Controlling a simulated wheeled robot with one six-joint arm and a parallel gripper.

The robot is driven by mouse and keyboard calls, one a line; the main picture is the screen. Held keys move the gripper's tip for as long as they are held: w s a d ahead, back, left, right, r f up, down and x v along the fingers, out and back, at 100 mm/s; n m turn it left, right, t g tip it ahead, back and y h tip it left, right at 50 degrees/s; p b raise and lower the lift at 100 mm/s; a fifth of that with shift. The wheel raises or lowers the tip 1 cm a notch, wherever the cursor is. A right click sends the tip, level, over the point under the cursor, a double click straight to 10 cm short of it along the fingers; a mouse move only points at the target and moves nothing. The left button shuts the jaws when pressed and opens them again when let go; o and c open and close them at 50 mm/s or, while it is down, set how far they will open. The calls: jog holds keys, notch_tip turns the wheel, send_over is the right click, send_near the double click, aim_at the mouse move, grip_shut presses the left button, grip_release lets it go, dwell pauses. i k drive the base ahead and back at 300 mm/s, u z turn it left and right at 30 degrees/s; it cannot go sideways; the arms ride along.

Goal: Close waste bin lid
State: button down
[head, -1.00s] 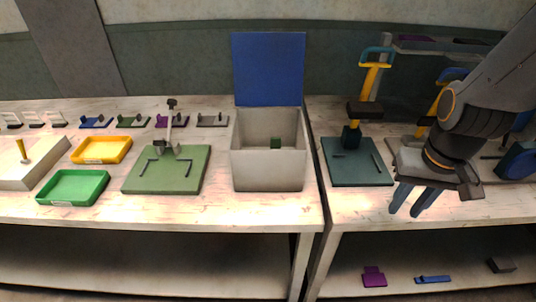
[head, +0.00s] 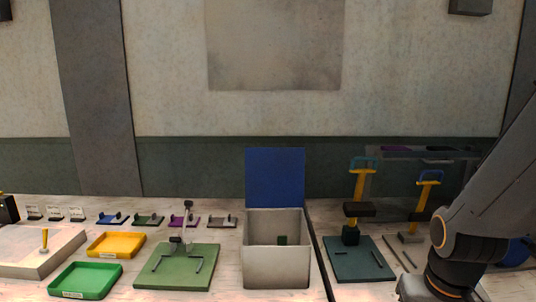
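The waste bin is a light grey open box (head: 277,268) on the bench, right of the green press base. Its blue lid (head: 275,177) stands upright at the back edge, so the bin is open. A small dark green block (head: 282,240) shows inside the bin. My arm is at the lower right, right of the bin and apart from it. My gripper's fingers are below the bottom edge of the picture and cannot be seen.
Right of the bin, a dark press base (head: 360,259) carries a yellow upright with a blue handle. Left are a green base (head: 170,280), a yellow tray (head: 117,252), a green tray (head: 85,266) and several small dies along the back. A gap separates the two benches.

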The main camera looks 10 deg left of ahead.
aim_at(275, 176)
jog(key=k, duration=0.9)
jog(key=u, duration=0.7)
jog(key=i, duration=0.85)
jog(key=z, duration=0.25)
